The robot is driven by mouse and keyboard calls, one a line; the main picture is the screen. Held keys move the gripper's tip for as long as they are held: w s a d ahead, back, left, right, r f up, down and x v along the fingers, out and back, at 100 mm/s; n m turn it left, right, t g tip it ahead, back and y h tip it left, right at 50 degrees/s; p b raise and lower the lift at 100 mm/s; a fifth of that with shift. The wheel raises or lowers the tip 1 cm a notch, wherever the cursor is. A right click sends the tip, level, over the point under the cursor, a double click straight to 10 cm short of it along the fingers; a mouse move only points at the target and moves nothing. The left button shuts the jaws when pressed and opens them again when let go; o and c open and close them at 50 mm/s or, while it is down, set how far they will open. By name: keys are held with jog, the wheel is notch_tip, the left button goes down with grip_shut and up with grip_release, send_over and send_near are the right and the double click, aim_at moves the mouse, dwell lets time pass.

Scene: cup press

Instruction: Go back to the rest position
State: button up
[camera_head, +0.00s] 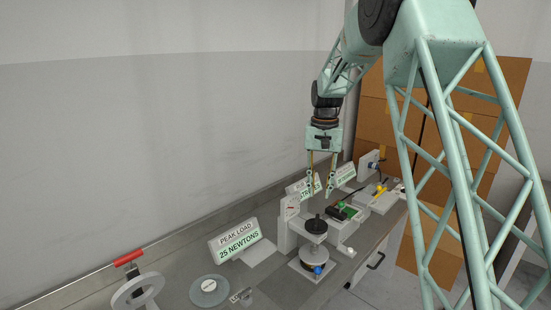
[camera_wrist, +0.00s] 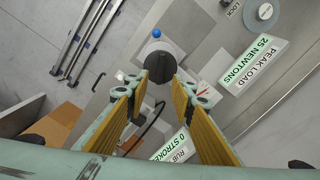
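My gripper (camera_head: 320,190) hangs pointing down above the bench in the head view, open, with nothing between its fingers. In the wrist view my gripper (camera_wrist: 163,88) shows its two yellow-padded fingers spread apart. The press stand with a black round knob (camera_head: 316,226) is below it and slightly nearer the camera. In the wrist view the black knob (camera_wrist: 160,63) lies just beyond the fingertips, in line with the gap, apparently below them. A blue ball (camera_head: 317,270) is at the press base, and it also shows in the wrist view (camera_wrist: 156,33).
The "PEAK LOAD 25 NEWTONS" sign (camera_head: 236,240) stands left of the press. Further left are a round grey disc (camera_head: 209,290) and a wheel with a red handle (camera_head: 129,257). More signs and devices (camera_head: 382,196) stand behind on the right. Cardboard boxes (camera_head: 371,125) are stacked at the back.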

jog(key=s+r+n+t+b, duration=0.15)
jog(key=s+r, duration=0.35)
jog(key=s, duration=0.5)
jog(key=s+r+b, duration=0.2)
jog(key=s+r, duration=0.3)
jog(key=s, duration=0.5)
jog(key=s+r+t+b, duration=0.1)
jog(key=s+r, duration=0.4)
jog(key=s, duration=0.5)
jog(key=s+f+n+b, duration=0.1)
jog(key=s+f, duration=0.3)
jog(key=s, duration=1.1)
jog(key=s+f+n+t+b, duration=0.1)
jog(key=s+f+b, duration=0.2)
jog(key=s, duration=1.2)
jog(key=shift+s+a+f, duration=0.15)
jog(key=shift+a+f, duration=0.1)
jog(key=shift+f, duration=0.1)
jog(key=shift+r+t, duration=0.1)
jog(key=shift+t, duration=0.15)
